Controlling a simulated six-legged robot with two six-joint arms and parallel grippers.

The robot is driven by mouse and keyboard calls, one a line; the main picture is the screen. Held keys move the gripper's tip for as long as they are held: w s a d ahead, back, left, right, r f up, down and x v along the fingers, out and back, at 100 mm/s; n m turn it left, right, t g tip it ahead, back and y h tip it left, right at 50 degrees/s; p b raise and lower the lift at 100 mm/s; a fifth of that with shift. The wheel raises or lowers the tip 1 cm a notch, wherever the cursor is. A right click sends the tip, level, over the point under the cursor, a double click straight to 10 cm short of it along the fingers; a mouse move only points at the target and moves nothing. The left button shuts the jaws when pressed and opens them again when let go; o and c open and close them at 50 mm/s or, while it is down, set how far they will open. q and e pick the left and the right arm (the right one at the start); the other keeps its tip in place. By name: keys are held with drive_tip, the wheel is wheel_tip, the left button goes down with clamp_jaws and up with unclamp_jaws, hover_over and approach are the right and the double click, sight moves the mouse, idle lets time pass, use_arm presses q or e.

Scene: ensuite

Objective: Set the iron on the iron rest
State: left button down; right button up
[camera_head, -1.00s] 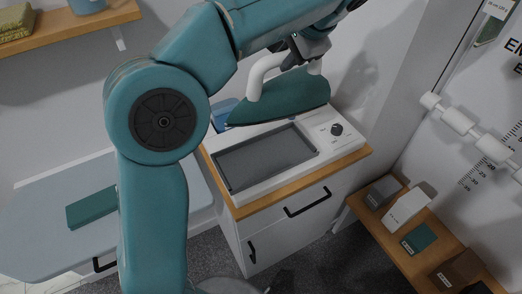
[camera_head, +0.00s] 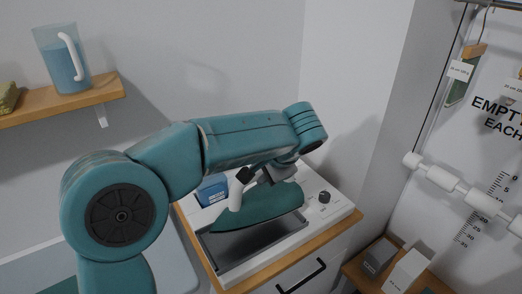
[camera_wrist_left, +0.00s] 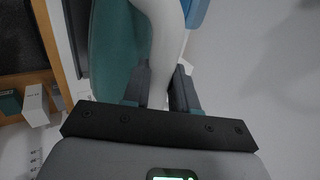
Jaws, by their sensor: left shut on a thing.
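The iron (camera_head: 262,205) has a teal body and a white handle (camera_head: 235,196). My left gripper (camera_head: 262,176) is shut on the handle; the left wrist view shows its two fingers (camera_wrist_left: 160,92) on either side of the white handle (camera_wrist_left: 165,45), with the teal body (camera_wrist_left: 115,50) beside it. The iron rest (camera_head: 343,208) is a white unit with a dark recessed tray and a dark knob, on a wood-topped cabinet. The iron is over the tray's back part and hides some of it. I cannot tell whether it touches. My right gripper is not in view.
A blue box (camera_head: 212,189) stands behind the iron. A shelf (camera_head: 75,105) with a blue jug (camera_head: 64,62) is at upper left. A low wooden bench with boxes (camera_head: 405,270) is at lower right, below a white rail (camera_head: 440,176).

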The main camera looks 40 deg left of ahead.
sight(259, 193)
use_arm(q)
drive_tip(key=shift+a+f, duration=0.1)
drive_tip(key=shift+f, duration=3.15)
drive_tip(key=c, duration=0.9)
unclamp_jaws()
drive_tip(key=shift+f, duration=0.1)
